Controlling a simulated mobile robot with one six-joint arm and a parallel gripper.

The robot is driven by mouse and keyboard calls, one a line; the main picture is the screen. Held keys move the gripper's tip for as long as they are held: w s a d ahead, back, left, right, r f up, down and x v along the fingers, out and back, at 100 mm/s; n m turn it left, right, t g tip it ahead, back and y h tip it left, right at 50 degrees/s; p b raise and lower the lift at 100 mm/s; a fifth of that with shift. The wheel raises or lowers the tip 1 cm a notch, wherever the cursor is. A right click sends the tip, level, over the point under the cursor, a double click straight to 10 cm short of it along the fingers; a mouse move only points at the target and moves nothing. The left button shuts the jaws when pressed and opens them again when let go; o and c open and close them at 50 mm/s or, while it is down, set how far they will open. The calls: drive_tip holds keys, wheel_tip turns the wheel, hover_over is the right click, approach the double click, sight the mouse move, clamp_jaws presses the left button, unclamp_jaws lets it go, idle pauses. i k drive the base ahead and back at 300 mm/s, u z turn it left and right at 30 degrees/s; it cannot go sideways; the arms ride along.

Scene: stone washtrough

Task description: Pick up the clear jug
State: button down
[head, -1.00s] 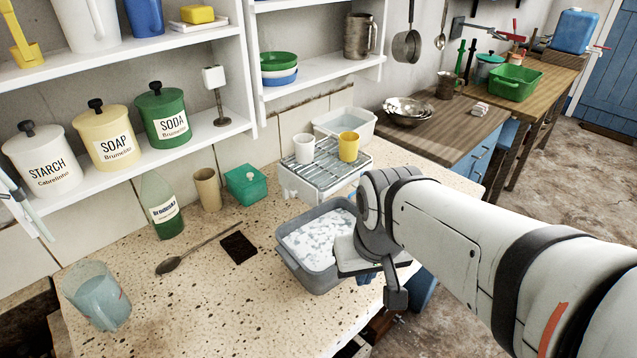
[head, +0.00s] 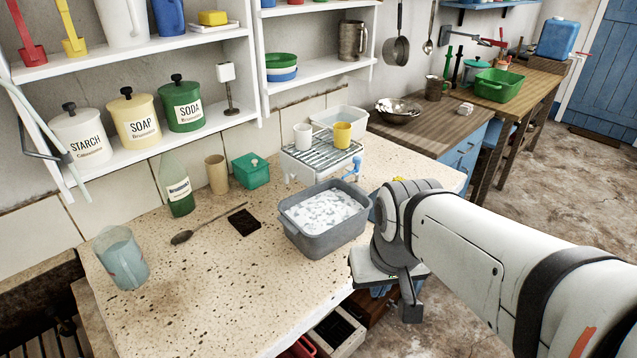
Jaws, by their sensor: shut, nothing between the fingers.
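The clear jug (head: 121,258) is a bluish see-through vessel standing upright on the speckled stone top (head: 190,290), near its left end. My gripper (head: 411,312) is at the right, beyond the front edge of the stone top and well apart from the jug. It points down and is shut with nothing in it. Its fingertips are small in this view and partly hidden by its own housing.
A grey basin of suds (head: 322,238) stands between my gripper and the jug. A spoon (head: 205,226), a dark square (head: 244,222), a green bottle (head: 178,188), a beaker (head: 216,174) and a green box (head: 250,170) stand or lie behind. The front middle is clear.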

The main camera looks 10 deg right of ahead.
sight(117, 248)
drive_tip(key=u, duration=0.2)
drive_tip(key=i, duration=0.4)
drive_tip(key=z, duration=0.15)
drive_tip(key=k, duration=0.5)
drive_tip(key=u, duration=2.75)
drive_tip(key=k, duration=0.8)
drive_tip(key=z, duration=1.05)
drive_tip(key=i, duration=0.5)
drive_tip(key=u, duration=0.05)
